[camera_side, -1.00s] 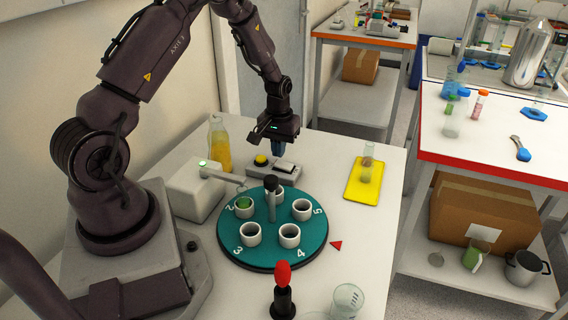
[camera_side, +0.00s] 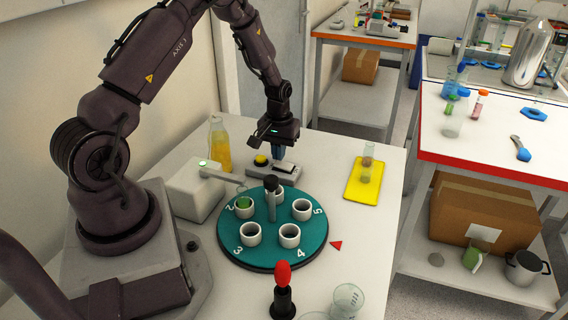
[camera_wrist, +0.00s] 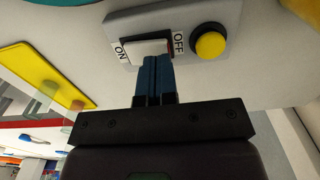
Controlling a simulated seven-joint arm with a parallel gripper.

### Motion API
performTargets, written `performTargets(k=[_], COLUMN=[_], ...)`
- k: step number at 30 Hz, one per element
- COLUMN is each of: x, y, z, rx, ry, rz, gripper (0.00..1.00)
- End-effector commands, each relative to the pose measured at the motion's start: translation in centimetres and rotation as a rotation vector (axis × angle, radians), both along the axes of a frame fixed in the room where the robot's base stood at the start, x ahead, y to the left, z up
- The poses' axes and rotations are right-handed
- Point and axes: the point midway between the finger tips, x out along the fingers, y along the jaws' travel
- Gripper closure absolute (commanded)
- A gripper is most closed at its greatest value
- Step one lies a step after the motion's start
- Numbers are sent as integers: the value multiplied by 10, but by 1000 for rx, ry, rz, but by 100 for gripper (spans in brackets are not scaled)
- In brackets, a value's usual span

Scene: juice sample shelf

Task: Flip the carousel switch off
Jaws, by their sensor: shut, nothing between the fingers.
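The carousel switch is a white rocker (camera_wrist: 148,47) on a grey control box (camera_side: 287,172), with ON at its left end and OFF at its right end in the wrist view. A yellow round button (camera_wrist: 210,45) sits beside the OFF label. My gripper (camera_wrist: 155,62) is shut and empty, its blue fingertips at the rocker's near edge, covering part of it. In the side view my gripper (camera_side: 278,155) points down over the box. I cannot tell whether the fingertips touch the rocker. The teal carousel (camera_side: 272,258) carries several white cups.
A white dispenser (camera_side: 195,190) and a bottle of yellow juice (camera_side: 219,145) stand left of the box. A yellow mat (camera_side: 362,188) with a glass vial lies to the right. A red-topped black stand (camera_side: 283,290) is at the front.

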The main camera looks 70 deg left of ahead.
Motion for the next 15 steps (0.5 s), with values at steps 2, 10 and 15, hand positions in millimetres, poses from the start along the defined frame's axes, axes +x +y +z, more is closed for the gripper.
performTargets(k=[2,10,15], x=[0,0,0], y=[0,0,0], z=[-1,-5,-8], rx=[0,1,0], ry=[0,-1,0], rz=[0,0,0], gripper=[100,100,100])
